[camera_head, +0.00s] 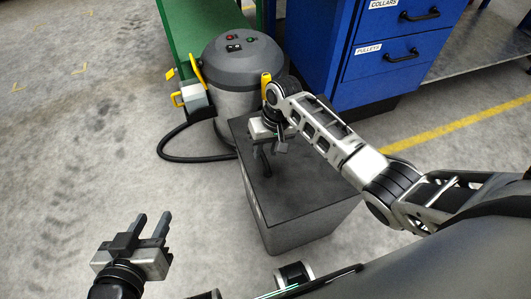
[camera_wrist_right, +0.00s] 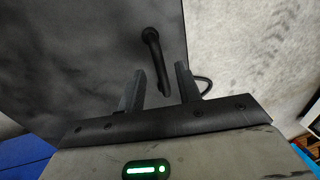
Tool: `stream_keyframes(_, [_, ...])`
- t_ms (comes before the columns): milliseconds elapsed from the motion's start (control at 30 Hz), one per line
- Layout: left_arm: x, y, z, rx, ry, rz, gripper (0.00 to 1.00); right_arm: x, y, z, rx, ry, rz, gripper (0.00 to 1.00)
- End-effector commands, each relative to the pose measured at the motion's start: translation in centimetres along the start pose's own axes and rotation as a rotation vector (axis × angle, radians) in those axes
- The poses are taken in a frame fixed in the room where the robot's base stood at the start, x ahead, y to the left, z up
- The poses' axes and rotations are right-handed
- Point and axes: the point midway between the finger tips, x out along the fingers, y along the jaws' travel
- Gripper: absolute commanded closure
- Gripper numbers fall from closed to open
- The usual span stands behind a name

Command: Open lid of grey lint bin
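The grey lint bin (camera_head: 305,230) is a box with a flat dark lid (camera_head: 300,190), which lies shut on top. A black bar handle (camera_wrist_right: 152,50) stands on the lid; in the head view it is mostly hidden by my right gripper. My right gripper (camera_head: 268,150) is over the far left part of the lid. In the right wrist view my right gripper (camera_wrist_right: 160,80) is open, with the handle's near end around the gap between its fingertips. I cannot tell whether they touch. My left gripper (camera_head: 152,219) is open and empty, left of the bin, over the floor.
A grey vacuum unit (camera_head: 240,70) with a black hose (camera_head: 190,158) stands just behind the bin. A blue drawer cabinet (camera_head: 385,50) is at the back right, and a green bench (camera_head: 205,25) at the back. The floor (camera_head: 80,150) on the left is clear.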

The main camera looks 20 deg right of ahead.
Motion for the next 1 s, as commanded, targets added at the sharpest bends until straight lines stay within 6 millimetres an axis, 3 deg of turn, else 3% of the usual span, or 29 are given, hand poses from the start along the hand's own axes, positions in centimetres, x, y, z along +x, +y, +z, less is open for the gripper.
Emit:
stream_keyframes(133, [-0.1,0.1,0.1,0.004,0.004,0.003,0.64,1.1,0.0,0.0,0.000,0.000,0.000,0.66])
stream_keyframes(433, [-0.2,0.1,0.3,0.005,0.000,0.004,0.64,1.3,0.0,0.0,-0.001,0.001,0.000,0.66])
stream_keyframes(467, [-0.2,0.1,0.3,0.005,-0.001,0.004,0.64,1.3,0.0,0.0,-0.001,0.001,0.000,0.69])
stream_keyframes(567, [-0.2,0.1,0.3,0.005,-0.001,0.004,0.64,1.3,0.0,0.0,-0.001,0.001,0.000,0.96])
stream_keyframes(600, [-0.2,0.1,0.3,0.005,-0.001,0.004,0.64,1.3,0.0,0.0,0.000,0.001,0.000,1.00])
stream_keyframes(833, [-0.2,0.1,0.1,0.005,-0.002,0.004,0.64,0.9,0.1,0.0,0.002,0.001,-0.005,1.00])
stream_keyframes(1000, [-0.8,0.3,-1.3,0.003,-0.005,0.005,0.64,-0.9,0.8,0.3,0.017,0.003,-0.045,1.00])
